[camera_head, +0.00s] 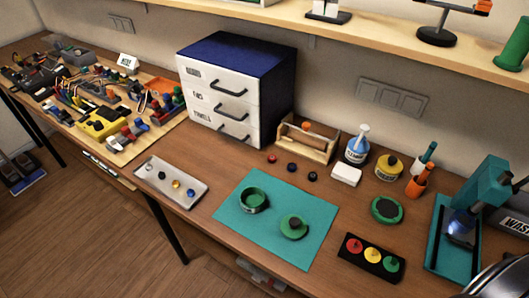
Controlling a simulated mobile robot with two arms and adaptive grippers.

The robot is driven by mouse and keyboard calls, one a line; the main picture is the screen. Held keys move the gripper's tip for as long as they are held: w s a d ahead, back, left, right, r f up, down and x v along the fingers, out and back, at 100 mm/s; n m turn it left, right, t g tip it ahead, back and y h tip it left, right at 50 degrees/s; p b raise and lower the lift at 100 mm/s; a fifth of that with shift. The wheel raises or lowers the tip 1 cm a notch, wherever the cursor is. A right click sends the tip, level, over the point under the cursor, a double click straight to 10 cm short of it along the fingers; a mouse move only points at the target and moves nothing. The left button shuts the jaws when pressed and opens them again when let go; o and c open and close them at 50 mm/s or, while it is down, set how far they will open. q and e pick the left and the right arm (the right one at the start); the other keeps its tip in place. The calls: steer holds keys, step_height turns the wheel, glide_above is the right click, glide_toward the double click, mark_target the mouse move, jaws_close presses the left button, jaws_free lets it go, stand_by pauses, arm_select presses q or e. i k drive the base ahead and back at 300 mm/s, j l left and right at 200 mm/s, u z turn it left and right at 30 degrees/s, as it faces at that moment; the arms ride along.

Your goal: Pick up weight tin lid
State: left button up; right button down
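The weight tin lid (293,227) looks like a green disc with a raised knob. It lies on the teal mat (302,260), right of the mat's middle. A round green tin (250,207) stands open on the same mat, to the upper left of the lid and apart from it. Neither of my grippers shows in the head view, so nothing is seen touching the lid or the tin.
A metal tray (163,190) with small parts lies left of the mat. A black holder (366,266) with red, yellow and green knobbed pieces and a green-rimmed disc (386,209) lie right. A drawer cabinet (237,90) stands behind. A teal device (478,200) stands far right.

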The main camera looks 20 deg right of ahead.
mark_target(293, 226)
steer(key=j+z, duration=0.1)
steer(key=z, duration=0.85)
